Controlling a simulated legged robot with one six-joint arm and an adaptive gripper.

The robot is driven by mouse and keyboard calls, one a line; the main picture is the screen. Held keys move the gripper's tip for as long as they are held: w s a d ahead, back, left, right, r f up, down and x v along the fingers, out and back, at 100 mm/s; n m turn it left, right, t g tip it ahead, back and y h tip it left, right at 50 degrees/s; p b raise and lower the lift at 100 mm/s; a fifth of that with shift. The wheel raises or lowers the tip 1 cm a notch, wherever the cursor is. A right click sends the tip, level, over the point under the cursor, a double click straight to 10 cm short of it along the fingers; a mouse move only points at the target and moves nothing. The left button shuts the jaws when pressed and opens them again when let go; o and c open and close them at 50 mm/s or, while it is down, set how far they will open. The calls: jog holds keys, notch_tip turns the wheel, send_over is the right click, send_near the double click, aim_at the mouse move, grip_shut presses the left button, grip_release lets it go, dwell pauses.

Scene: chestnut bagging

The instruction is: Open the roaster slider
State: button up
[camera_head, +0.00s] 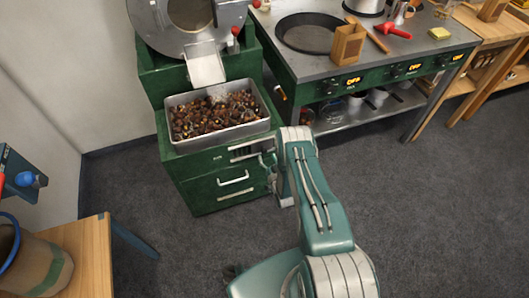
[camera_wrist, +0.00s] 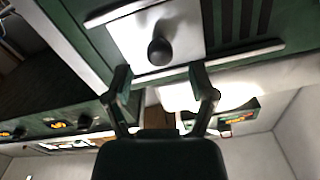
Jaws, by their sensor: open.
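The roaster slider is a light metal plate (camera_wrist: 130,38) with a round dark knob (camera_wrist: 161,51), between two pale rails on a green face in the wrist view. Dark slots show to the right of the plate. My gripper (camera_wrist: 160,76) is open, with its two fingers apart just below the knob in the picture; nothing is between them. In the head view my gripper (camera_head: 268,168) is at the front right of the green roaster cabinet (camera_head: 205,195). There my gripper and arm partly cover the slider area, and the knob cannot be made out.
A metal tray of roasted chestnuts (camera_head: 174,101) sits on the cabinet under a chute (camera_head: 205,66) from the drum (camera_head: 160,32). A green stove (camera_head: 415,45) stands right, with a pan (camera_head: 308,33). A wooden table (camera_head: 88,250) is at lower left. Carpet between is clear.

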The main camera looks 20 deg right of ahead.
jog(key=s, duration=0.8)
